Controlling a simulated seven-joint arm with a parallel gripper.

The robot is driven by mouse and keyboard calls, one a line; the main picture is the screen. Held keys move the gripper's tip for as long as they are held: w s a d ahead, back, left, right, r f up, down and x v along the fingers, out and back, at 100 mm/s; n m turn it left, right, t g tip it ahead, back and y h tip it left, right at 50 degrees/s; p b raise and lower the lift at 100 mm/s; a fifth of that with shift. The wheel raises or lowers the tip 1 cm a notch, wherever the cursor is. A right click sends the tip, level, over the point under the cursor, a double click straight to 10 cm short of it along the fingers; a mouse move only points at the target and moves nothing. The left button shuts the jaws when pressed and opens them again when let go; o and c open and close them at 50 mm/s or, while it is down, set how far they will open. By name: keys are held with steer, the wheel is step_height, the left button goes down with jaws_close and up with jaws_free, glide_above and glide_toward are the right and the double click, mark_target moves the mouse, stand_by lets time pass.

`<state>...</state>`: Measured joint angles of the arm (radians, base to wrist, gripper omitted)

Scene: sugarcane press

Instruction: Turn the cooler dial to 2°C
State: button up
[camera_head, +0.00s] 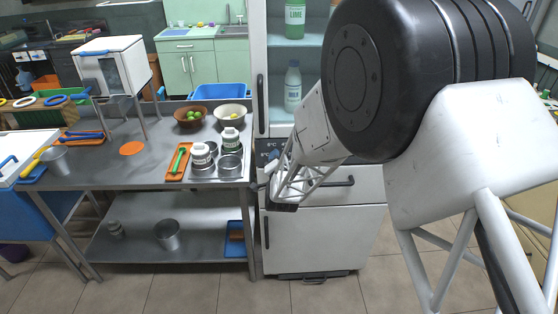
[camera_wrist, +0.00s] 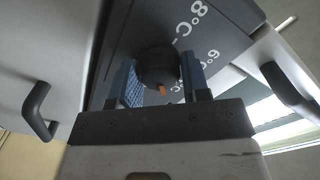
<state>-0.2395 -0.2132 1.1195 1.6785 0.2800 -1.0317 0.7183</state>
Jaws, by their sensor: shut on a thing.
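The cooler dial (camera_wrist: 157,66) is a round black knob with a short orange mark on its lower side in the wrist view. My gripper (camera_wrist: 160,72) has its blue-padded fingers on either side of the dial and is shut on it. Beside the dial, the dark panel (camera_wrist: 225,22) carries white, tilted markings that read 8°C and 6°C. Another marking is partly hidden by the right finger, and I see no 2°C marking. In the head view, my gripper (camera_head: 272,178) is at the cooler's front, and it and the arm hide the dial.
The cooler (camera_head: 325,232) has bar handles, one at the left (camera_wrist: 38,110) and one at the right (camera_wrist: 288,88) in the wrist view. A steel table (camera_head: 110,172) with bowls, jars and cups stands to the left. The floor (camera_head: 200,290) in front is clear.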

steer(key=shift+m, duration=3.9)
steer(key=o, duration=0.9)
steer(key=shift+s, duration=0.1)
steer(key=shift+s, duration=3.8)
steer(key=shift+r, duration=0.1)
